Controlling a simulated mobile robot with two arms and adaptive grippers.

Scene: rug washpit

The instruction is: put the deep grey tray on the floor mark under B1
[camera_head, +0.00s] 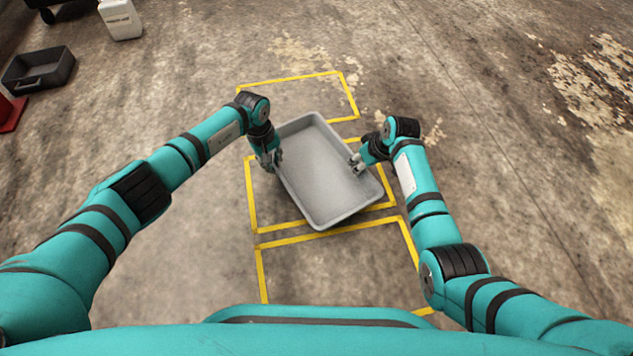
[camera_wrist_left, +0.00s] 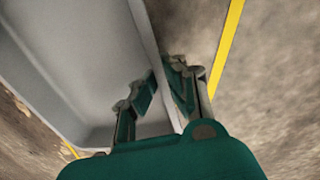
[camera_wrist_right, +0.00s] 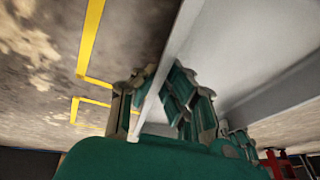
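The deep grey tray (camera_head: 325,178) is in the middle of the head view, turned at an angle over the yellow floor marks. My left gripper (camera_head: 272,160) is at the tray's left rim; in the left wrist view (camera_wrist_left: 160,80) its fingers straddle the tray wall (camera_wrist_left: 143,30). My right gripper (camera_head: 356,162) is at the right rim; in the right wrist view (camera_wrist_right: 155,95) its fingers sit either side of the wall (camera_wrist_right: 180,40). Both look closed on the rim. The middle yellow floor mark (camera_head: 251,195) is partly hidden by the tray. I cannot tell whether the tray touches the floor.
Another yellow mark (camera_head: 290,78) lies beyond the tray and one (camera_head: 262,275) lies nearer me. A black tray (camera_head: 38,70), a red object (camera_head: 10,112) and a white canister (camera_head: 121,20) stand at upper left. The floor to the right is clear.

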